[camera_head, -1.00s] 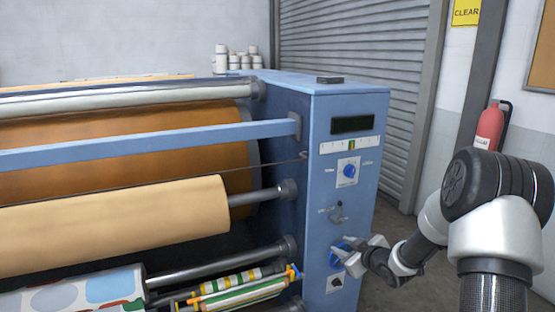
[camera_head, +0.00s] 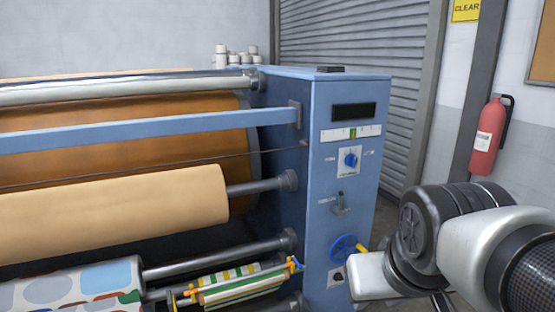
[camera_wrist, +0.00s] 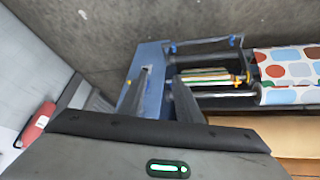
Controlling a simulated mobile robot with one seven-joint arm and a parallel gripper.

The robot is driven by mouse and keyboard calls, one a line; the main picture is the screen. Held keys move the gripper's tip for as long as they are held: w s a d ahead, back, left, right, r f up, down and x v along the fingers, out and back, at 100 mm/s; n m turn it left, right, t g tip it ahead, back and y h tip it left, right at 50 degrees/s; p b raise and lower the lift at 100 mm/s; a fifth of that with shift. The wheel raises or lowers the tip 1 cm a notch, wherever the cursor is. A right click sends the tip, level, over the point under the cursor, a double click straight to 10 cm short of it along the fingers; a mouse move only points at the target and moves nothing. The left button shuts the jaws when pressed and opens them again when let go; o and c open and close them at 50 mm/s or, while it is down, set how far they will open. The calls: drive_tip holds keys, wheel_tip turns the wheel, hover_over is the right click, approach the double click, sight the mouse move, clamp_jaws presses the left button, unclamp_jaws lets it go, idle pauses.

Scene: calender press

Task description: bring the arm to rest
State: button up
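My arm (camera_head: 450,245) is folded in the lower right of the head view, in front of the panel's lower right edge. My gripper's fingers are not clear in the head view. In the wrist view my gripper (camera_wrist: 160,92) shows two dark fingers standing apart with nothing held between them. The blue calender press (camera_head: 345,105) fills the left and middle of the head view. Its end panel carries a blue handwheel (camera_head: 343,247) with a yellow handle, a lever (camera_head: 340,205) and a blue knob (camera_head: 351,160). My gripper is clear of these controls.
A red fire extinguisher (camera_head: 487,138) hangs on the wall behind my arm. A grey roller shutter (camera_head: 350,45) stands behind the press. The tan roll (camera_head: 110,210) and a dotted fabric roll (camera_head: 75,285) lie at left. Several white containers (camera_head: 234,58) stand behind the press.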

drive_tip(key=s+a+r+p, duration=0.1)
drive_tip(key=s+r+p, duration=0.2)
drive_tip(key=r+p, duration=2.4)
drive_tip(key=shift+a+r+y+p, duration=0.15)
drive_tip(key=shift+y+p, duration=0.15)
drive_tip(key=shift+p, duration=0.15)
